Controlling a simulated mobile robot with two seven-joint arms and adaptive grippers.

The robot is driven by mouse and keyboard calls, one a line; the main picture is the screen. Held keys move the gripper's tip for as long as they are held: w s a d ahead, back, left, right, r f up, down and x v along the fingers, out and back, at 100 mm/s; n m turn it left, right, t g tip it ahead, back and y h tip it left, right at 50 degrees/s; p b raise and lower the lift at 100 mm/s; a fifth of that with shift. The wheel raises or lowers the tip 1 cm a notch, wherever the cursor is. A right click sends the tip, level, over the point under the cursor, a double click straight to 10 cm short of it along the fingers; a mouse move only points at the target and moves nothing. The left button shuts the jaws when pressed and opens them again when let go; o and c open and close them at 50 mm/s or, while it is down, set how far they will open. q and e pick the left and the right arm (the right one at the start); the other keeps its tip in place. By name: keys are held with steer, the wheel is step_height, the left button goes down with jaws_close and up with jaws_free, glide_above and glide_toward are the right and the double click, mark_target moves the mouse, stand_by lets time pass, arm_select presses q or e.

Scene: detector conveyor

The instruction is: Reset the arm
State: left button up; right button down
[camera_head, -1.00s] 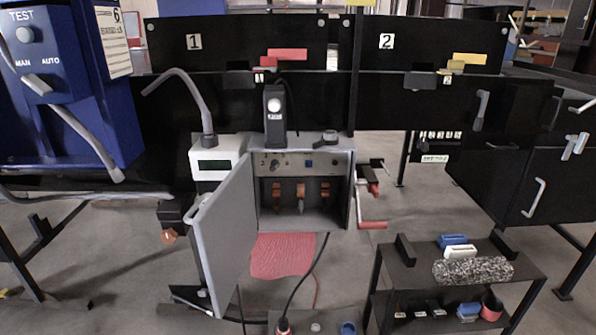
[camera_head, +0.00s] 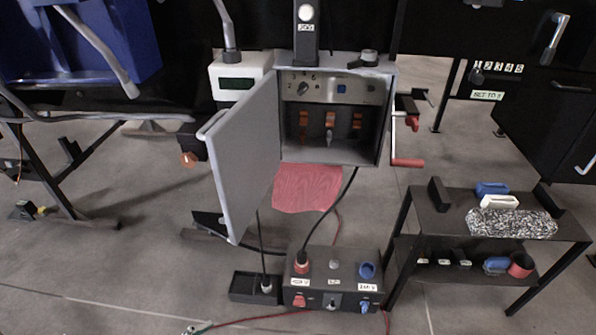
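Neither of my grippers shows in the head view, and no part of either arm can be made out, so their state is hidden. In the middle stands a grey control cabinet (camera_head: 386,118) with its door (camera_head: 240,165) swung open to the left. Inside it are a dial (camera_head: 303,88), a blue button (camera_head: 341,88) and several orange-and-grey switches (camera_head: 330,127). A red-handled crank (camera_head: 407,162) sticks out from the cabinet's right side.
A black box with sockets and switches (camera_head: 333,267) stands below the cabinet, with cables on the floor. At right, a low black shelf (camera_head: 430,222) holds a speckled roll (camera_head: 511,222) and blue and white blocks. A blue machine (camera_head: 75,50) is upper left. Floor at lower left is mostly clear.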

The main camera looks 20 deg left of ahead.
arm_select(q)
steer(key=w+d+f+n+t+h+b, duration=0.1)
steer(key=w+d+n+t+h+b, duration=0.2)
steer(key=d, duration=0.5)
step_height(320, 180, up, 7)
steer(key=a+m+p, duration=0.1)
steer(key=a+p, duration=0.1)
steer(key=p, duration=1.1)
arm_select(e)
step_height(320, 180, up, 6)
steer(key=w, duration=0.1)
arm_select(q)
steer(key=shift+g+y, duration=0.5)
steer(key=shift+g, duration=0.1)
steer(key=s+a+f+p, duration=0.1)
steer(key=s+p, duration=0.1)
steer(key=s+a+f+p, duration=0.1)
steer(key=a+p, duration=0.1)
steer(key=p, duration=0.1)
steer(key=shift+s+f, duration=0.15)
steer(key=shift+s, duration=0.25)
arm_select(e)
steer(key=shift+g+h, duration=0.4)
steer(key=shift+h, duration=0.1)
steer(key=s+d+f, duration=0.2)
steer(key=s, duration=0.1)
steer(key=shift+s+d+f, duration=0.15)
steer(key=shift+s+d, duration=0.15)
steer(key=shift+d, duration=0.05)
